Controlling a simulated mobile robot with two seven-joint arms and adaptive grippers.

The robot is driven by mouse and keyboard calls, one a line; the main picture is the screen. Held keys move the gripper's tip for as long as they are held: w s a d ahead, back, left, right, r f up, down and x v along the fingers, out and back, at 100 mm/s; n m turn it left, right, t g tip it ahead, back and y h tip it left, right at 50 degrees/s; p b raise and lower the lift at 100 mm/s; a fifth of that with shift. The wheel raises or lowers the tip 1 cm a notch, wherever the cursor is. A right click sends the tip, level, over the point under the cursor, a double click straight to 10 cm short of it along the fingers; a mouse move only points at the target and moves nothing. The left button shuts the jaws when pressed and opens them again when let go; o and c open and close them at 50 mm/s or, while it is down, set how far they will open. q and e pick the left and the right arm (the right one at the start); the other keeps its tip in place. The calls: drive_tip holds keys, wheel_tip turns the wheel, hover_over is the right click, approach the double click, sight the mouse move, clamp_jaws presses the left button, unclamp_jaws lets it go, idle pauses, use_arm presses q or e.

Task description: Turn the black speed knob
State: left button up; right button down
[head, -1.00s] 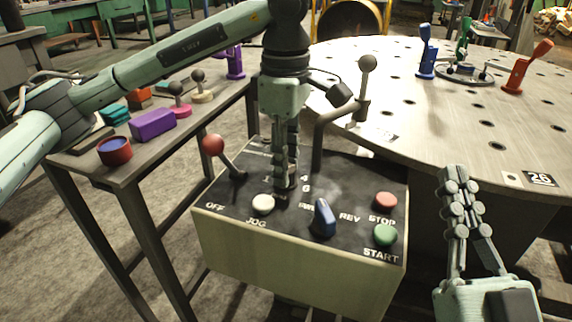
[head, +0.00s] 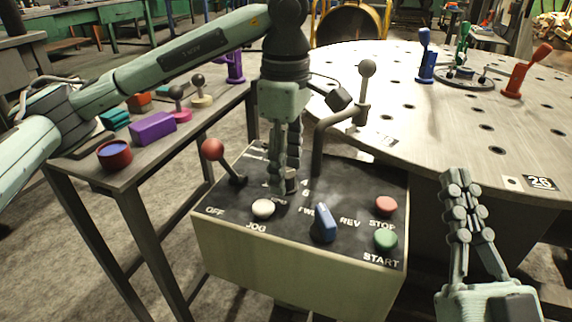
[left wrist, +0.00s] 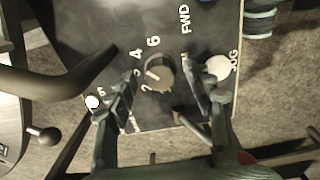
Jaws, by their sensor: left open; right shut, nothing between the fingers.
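The black speed knob (left wrist: 158,75) is a dark round knob with a pale pointer line, set among numbers on the panel in the left wrist view. In the head view it is mostly hidden behind my left gripper (head: 284,186), with a dark part (head: 292,181) showing beside a finger. My left gripper points down from above, open, its fingers (left wrist: 157,84) on either side of the knob with gaps visible in the wrist view. Whether a fingertip touches it, I cannot tell. My right gripper (head: 463,186) is shut and empty, right of the control box (head: 290,262).
Around the knob stand a red-ball lever (head: 213,149), white jog button (head: 263,208), blue FWD/REV switch (head: 324,224), red stop button (head: 386,204) and green start button (head: 385,239). A large round table (head: 420,130) lies beyond.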

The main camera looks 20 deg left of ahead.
use_arm(q)
wheel_tip(320, 180, up, 12)
idle(0.5)
idle(0.3)
